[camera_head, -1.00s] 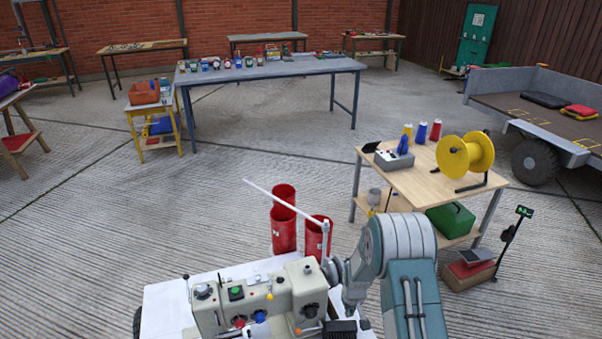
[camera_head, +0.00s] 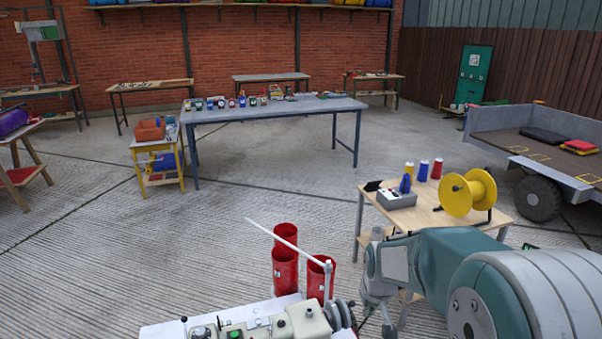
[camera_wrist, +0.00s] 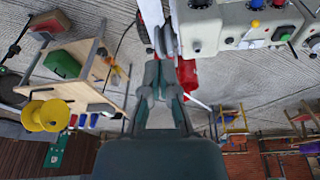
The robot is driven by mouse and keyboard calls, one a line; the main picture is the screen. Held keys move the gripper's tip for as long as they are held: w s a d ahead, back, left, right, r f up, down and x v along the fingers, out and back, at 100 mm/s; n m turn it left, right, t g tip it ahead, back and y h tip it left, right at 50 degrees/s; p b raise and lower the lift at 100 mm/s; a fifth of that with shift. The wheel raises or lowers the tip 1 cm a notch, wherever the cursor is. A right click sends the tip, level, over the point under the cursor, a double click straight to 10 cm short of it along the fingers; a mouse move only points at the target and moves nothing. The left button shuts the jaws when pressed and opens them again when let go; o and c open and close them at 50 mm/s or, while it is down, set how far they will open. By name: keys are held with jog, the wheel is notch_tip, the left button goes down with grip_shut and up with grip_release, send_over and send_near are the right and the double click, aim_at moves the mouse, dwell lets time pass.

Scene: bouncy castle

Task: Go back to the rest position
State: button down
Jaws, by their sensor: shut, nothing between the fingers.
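My gripper (camera_wrist: 160,85) shows in the middle of the wrist view, its fingers together with nothing between them. In the head view my arm reaches in from the lower right, and its far end hangs beside the sewing-machine-like grey machine (camera_head: 305,322). The machine also shows at the top right of the wrist view (camera_wrist: 238,28), beyond the fingertips and apart from them. The fingertips are hard to make out in the head view.
A wooden table (camera_head: 420,214) with a yellow reel (camera_head: 466,193) stands close behind my arm, partly hidden by it. Red cylinders (camera_head: 285,270) stand beside the machine. A long blue-grey table (camera_head: 270,108) is farther back. Open concrete lies between them.

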jog(key=s+r+m+t, duration=0.1)
jog(key=s+r, duration=0.6)
jog(key=s, duration=0.5)
jog(key=s+r+t, duration=0.1)
jog(key=s+r, duration=0.6)
jog(key=s, duration=0.4)
jog(key=shift+s+r+m+t, duration=0.3)
jog(key=shift+s+m+t, duration=0.1)
